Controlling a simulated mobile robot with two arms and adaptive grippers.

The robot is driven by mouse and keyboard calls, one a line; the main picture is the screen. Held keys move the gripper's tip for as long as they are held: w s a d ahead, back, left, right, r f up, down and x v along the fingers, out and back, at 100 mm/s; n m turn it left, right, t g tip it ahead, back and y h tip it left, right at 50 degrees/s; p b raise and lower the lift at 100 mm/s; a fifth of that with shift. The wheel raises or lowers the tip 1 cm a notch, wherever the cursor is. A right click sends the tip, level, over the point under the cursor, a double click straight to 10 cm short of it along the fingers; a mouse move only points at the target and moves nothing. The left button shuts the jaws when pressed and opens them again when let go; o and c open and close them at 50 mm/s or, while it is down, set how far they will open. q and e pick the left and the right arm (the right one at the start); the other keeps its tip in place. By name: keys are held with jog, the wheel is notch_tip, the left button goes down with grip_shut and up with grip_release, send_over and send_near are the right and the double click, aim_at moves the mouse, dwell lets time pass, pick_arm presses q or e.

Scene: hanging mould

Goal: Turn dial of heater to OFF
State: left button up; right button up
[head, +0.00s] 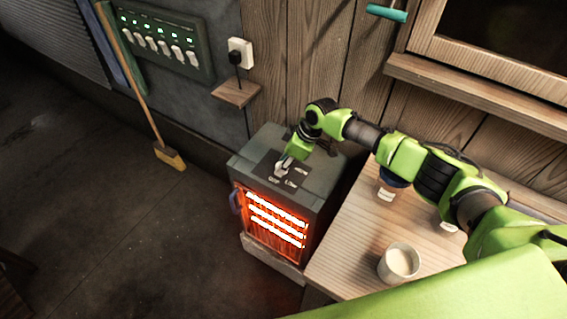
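My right arm comes in from the right, over the table. My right gripper (287,162) points down at the dial, its fingertips at or just above it. I cannot tell whether the fingers grip it or which way the dial points. My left gripper is out of view.
The wooden table (340,255) holds a white cup (398,263) and a dark-lidded jar (388,188) beneath my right arm. A broom (170,157) leans at the left. A switch panel (165,45) and a socket above a small shelf (235,93) are on the wall.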

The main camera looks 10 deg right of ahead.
jog(key=shift+r+m+p, duration=0.15)
jog(key=shift+m+p, duration=0.25)
jog(key=shift+p, duration=0.25)
jog(key=m+p, duration=0.2)
jog(key=p, duration=0.1)
jog(key=m+t+h+p, duration=0.1)
jog(key=m+p, duration=0.2)
jog(key=p, duration=0.1)
jog(key=shift+s+a+r+m+t+h, duration=0.15)
jog(key=shift+s+a+m+t+h, duration=0.05)
jog(key=shift+m+t+h, duration=0.1)
jog(key=m+h+p, duration=0.1)
jog(key=m, duration=0.1)
jog(key=shift+a+m+p, duration=0.1)
jog(key=shift+m+p, duration=0.2)
jog(key=shift+p, duration=0.1)
jog(key=shift+f+m+t+h+p, duration=0.15)
jog(key=shift+m+h+p, duration=0.15)
jog(key=shift+m, duration=0.45)
jog(key=shift+f+m+t+h+p, duration=0.15)
jog(key=shift+m+h+p, duration=0.15)
jog(key=shift+m, duration=0.45)
jog(key=o, duration=1.1)
